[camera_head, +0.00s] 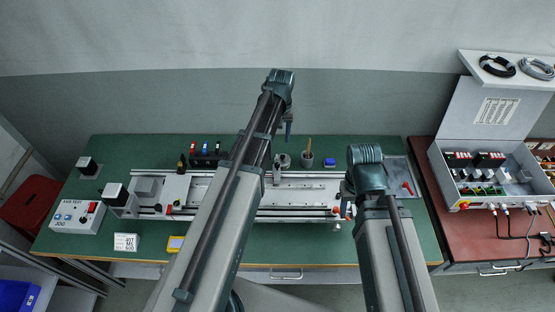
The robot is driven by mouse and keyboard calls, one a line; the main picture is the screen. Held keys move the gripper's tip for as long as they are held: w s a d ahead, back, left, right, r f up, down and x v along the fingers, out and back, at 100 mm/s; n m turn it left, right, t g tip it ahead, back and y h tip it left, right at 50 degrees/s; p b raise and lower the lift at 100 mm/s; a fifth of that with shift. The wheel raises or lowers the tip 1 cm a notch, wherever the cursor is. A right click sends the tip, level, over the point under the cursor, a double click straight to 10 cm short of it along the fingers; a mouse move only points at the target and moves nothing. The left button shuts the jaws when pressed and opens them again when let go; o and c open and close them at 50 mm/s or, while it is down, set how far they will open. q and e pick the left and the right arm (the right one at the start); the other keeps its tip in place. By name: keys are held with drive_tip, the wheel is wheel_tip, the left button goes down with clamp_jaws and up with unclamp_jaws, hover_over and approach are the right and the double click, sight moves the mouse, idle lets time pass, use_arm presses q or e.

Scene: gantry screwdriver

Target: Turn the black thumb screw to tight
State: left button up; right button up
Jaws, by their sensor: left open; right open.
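The gantry rail (290,213) lies across the green bench, with a carriage plate (173,190) toward its left end. A small dark knob (157,208) sits at the carriage's front edge beside a red one; I cannot tell whether it is the black thumb screw. Small red and metal parts (337,211) show at the rail's right end. My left gripper (288,132) is open and hangs behind the rail, well right of the carriage. My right gripper (346,207) is open near the rail's right end, mostly hidden by its own arm.
An open electrical case (490,130) stands on the red bench at right.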

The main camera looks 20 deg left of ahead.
sight(277, 164)
use_arm(q)
drive_tip(key=shift+f, duration=0.2)
wheel_tip(277, 164, down, 14)
drive_tip(key=b, duration=1.3)
drive_tip(key=shift+s+a+r+b, duration=0.1)
drive_tip(key=shift+a+r+b, duration=0.1)
drive_tip(key=shift+b, duration=0.2)
drive_tip(key=shift+r, duration=0.1)
clamp_jaws()
